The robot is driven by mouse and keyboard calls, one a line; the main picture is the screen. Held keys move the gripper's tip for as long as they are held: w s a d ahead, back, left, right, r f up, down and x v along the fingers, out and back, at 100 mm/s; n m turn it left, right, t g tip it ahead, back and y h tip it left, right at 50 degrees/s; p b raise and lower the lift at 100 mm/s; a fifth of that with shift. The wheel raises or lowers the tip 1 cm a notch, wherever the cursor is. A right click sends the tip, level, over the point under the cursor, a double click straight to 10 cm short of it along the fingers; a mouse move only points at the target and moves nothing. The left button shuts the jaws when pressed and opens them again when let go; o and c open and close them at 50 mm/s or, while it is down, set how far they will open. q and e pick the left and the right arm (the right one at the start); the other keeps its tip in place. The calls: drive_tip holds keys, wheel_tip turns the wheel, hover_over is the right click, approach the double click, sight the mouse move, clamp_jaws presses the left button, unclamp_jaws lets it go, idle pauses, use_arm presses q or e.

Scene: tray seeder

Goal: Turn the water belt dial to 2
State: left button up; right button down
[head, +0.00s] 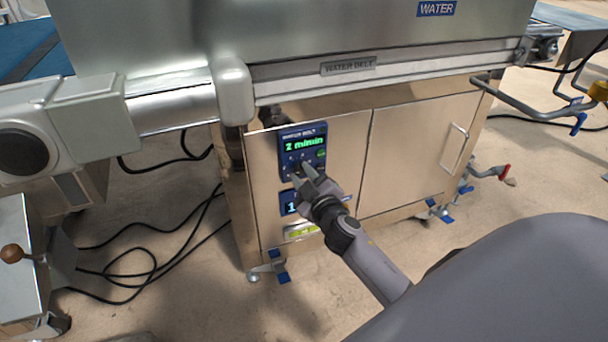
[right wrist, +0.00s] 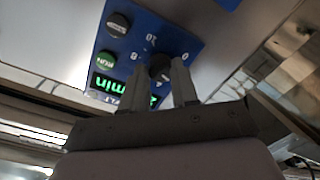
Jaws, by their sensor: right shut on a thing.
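The blue water belt control panel (head: 284,160) is on the front of the steel cabinet. Its green display (head: 304,143) appears to read 2 m/min. My right gripper (head: 303,170) is at the lower part of this panel and partly covers it. In the right wrist view, upside down, the black dial (right wrist: 160,66) sits between the fingertips of my right gripper (right wrist: 174,76), which is shut on it. Scale numbers show around the dial, but its pointer is hard to make out. My left gripper is out of view.
A second blue panel (head: 289,203) is just below, partly hidden by my gripper. A green button (right wrist: 107,60) and a black button (right wrist: 118,24) are beside the dial. A cabinet door handle (head: 454,145) is to the right; the conveyor rail (head: 410,65) runs above.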

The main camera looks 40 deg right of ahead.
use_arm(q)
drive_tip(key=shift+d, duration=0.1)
use_arm(e)
drive_tip(key=shift+n, duration=0.6)
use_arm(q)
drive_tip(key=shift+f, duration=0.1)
use_arm(e)
drive_tip(key=c, duration=0.9)
unclamp_jaws()
drive_tip(key=shift+o, duration=0.3)
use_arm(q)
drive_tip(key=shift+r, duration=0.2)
use_arm(e)
drive_tip(key=shift+s, duration=0.1)
drive_tip(key=shift+s+a, duration=0.1)
drive_tip(key=shift+s, duration=0.15)
use_arm(q)
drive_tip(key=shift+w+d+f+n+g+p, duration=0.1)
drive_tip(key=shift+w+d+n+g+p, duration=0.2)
drive_tip(key=shift+p, duration=0.45)
use_arm(e)
drive_tip(key=s+a, duration=0.1)
drive_tip(key=s, duration=0.5)
drive_tip(key=shift+s+a+r, duration=0.15)
drive_tip(key=shift+s, duration=0.05)
